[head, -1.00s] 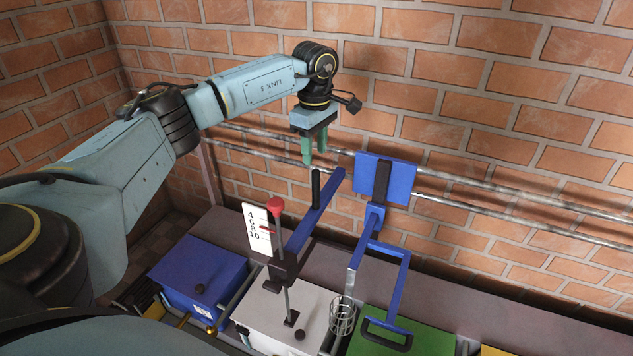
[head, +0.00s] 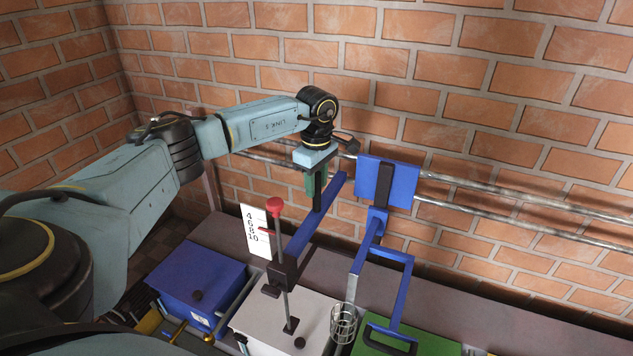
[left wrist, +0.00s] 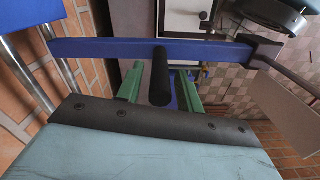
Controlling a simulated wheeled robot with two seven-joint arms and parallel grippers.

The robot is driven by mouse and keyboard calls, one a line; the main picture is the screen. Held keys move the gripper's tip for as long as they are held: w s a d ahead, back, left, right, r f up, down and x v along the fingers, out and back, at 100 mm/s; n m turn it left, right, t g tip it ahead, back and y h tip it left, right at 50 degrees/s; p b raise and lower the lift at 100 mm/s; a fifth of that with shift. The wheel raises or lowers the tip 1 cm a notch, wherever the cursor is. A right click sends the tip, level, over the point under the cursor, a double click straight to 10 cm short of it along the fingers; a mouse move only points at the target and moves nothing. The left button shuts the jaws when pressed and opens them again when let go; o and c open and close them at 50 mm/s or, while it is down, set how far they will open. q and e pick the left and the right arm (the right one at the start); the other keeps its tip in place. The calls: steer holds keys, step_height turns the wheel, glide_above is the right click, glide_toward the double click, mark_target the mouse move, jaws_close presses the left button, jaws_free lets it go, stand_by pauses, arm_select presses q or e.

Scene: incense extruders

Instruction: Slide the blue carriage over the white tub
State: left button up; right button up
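The blue carriage hangs on the wall rails, with a blue back plate (head: 402,187) and a blue frame reaching down toward the green tub (head: 375,351). To its left, a long blue bar (head: 306,234) carries an upright black post and a plunger with a red knob (head: 274,205) above the white tub (head: 270,318). In the left wrist view, the black post (left wrist: 160,78) stands between the two green fingers of my left gripper (left wrist: 159,90), with narrow gaps showing. My left gripper (head: 315,188) is open around this post; its fingertips partly hide it. My right gripper is out of view.
A blue tub (head: 195,278) stands left of the white one. A white number scale (head: 255,231) stands beside the plunger. Metal rails (head: 480,206) run along the brick wall.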

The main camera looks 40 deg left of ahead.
arm_select(q)
jaws_close()
